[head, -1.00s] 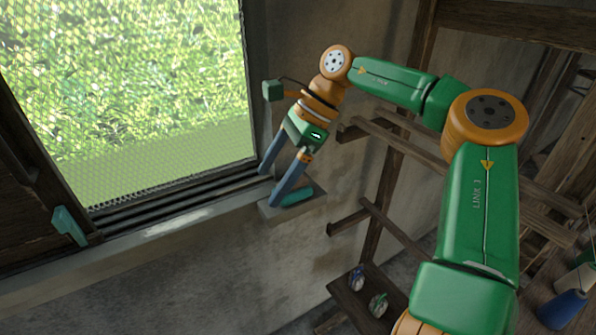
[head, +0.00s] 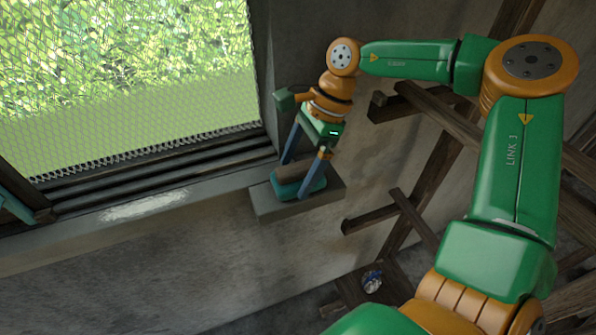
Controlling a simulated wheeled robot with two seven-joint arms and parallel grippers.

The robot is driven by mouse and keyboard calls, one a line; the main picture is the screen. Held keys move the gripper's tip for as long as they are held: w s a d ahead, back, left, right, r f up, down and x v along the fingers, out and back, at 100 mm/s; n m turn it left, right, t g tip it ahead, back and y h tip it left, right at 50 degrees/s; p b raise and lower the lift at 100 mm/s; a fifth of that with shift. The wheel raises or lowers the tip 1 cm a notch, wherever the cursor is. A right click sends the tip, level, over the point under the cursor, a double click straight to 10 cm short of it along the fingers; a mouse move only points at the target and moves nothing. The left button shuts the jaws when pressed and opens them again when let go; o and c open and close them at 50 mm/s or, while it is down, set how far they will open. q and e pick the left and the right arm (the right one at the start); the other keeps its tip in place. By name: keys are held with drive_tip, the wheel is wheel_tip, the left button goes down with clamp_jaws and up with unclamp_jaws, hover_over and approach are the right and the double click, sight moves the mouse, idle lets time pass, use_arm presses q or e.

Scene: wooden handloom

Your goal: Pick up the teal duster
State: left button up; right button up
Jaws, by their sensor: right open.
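The teal duster (head: 288,190) has a teal body with a brown upper part. It rests on a small grey ledge (head: 268,208) on the wall, beside the window's lower right corner. My right gripper (head: 295,180) is over the ledge, pointing down, with its two blue fingers apart. One finger is on the far side of the duster and the other on its near right side, so the duster shows between them. I cannot tell whether either finger touches it.
The meshed window (head: 130,90) and its sill (head: 150,208) are to the left. Dark wooden beams (head: 425,180) stand to the right of the ledge, close to my right arm. A small blue and white item (head: 372,281) sits low on a wooden shelf. The wall below the ledge is bare.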

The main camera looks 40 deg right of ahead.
sight(298, 166)
drive_tip(key=shift+w+d+f, duration=0.15)
drive_tip(key=shift+f, duration=0.05)
drive_tip(key=shift+r, duration=0.1)
drive_tip(key=c, duration=1.2)
wheel_tip(298, 166, up, 9)
drive_tip(key=shift+r+b, duration=0.1)
drive_tip(key=shift+b, duration=0.3)
wheel_tip(298, 166, up, 9)
drive_tip(key=p, duration=0.2)
